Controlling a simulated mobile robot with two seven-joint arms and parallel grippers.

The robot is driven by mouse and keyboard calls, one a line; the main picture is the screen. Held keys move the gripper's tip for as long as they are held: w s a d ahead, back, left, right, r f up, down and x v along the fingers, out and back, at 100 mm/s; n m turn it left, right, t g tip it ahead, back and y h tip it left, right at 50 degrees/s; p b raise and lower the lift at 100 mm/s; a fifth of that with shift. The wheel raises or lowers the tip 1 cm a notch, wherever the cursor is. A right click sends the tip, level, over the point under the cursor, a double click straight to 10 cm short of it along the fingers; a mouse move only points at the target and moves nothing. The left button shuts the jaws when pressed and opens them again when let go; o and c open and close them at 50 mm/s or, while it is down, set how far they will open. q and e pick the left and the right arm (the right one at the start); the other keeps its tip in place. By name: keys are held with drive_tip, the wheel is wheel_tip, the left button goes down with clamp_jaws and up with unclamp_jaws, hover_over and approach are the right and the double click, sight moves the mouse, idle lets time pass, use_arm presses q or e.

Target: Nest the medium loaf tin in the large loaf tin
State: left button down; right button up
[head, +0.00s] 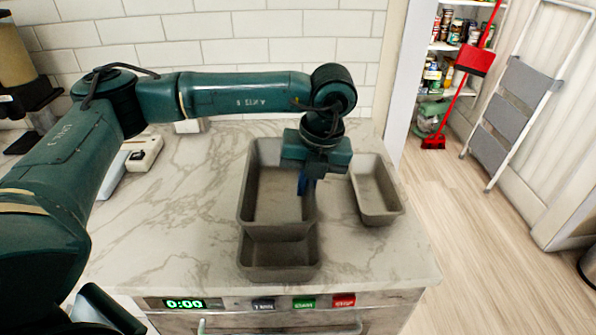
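The grey-brown medium loaf tin (272,205) is upright, long side running away from me. It overlaps and hides the back part of another grey-brown tin, which I take as the large loaf tin (279,258), nearer the counter's front edge. The medium tin seems raised above it; the exact gap cannot be told. My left gripper (307,186) points down at the medium tin's right wall, its blue fingers shut on that wall. The medium tin looks empty. My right gripper is not in view.
A smaller loaf tin (376,190) stands on the marble counter (190,210) to the right, close to my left gripper. A white kitchen scale-like device (144,153) and a coffee machine (22,95) are at the left. The counter between is clear.

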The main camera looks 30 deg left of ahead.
use_arm(q)
drive_tip(key=shift+d+r, duration=0.1)
drive_tip(key=shift+b, duration=0.45)
drive_tip(key=shift+f+b, duration=0.65)
drive_tip(key=shift+f, duration=0.25)
drive_tip(key=shift+f+b, duration=0.5)
drive_tip(key=shift+f, duration=0.1)
wheel_tip(320, 180, down, 3)
drive_tip(key=b, duration=0.2)
drive_tip(key=shift+b, duration=0.35)
drive_tip(key=shift+f+b, duration=0.45)
drive_tip(key=shift+b, duration=0.05)
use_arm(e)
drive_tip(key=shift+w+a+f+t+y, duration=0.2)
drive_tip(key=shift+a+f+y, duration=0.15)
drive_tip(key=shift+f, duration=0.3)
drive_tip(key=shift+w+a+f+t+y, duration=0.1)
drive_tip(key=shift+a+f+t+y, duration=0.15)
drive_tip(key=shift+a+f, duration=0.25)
use_arm(q)
drive_tip(key=shift+f, duration=0.2)
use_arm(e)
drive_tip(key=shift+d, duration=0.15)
